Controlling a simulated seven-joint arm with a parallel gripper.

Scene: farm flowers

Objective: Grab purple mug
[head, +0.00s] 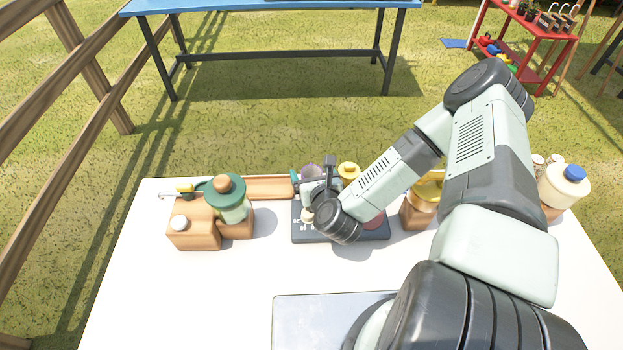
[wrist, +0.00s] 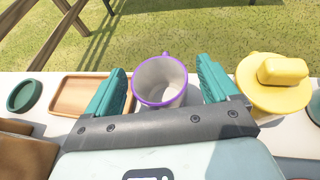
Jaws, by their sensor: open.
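The purple mug (wrist: 160,82) shows in the wrist view as a white-lined cup with a purple rim and a purple handle at its far side. My gripper (wrist: 165,88) is open, with one teal finger on each side of the mug and gaps between fingers and rim. In the head view a small purple part of the mug (head: 311,170) shows just behind my gripper (head: 312,182). My wrist hides most of the mug there.
A yellow lidded pot (wrist: 277,82) stands close right of my gripper. A wooden tray (wrist: 85,95) lies to the left. In the head view, a dark board (head: 300,236) lies under my wrist, and a green-lidded jar (head: 232,210) stands on wooden blocks. The white table's front left is clear.

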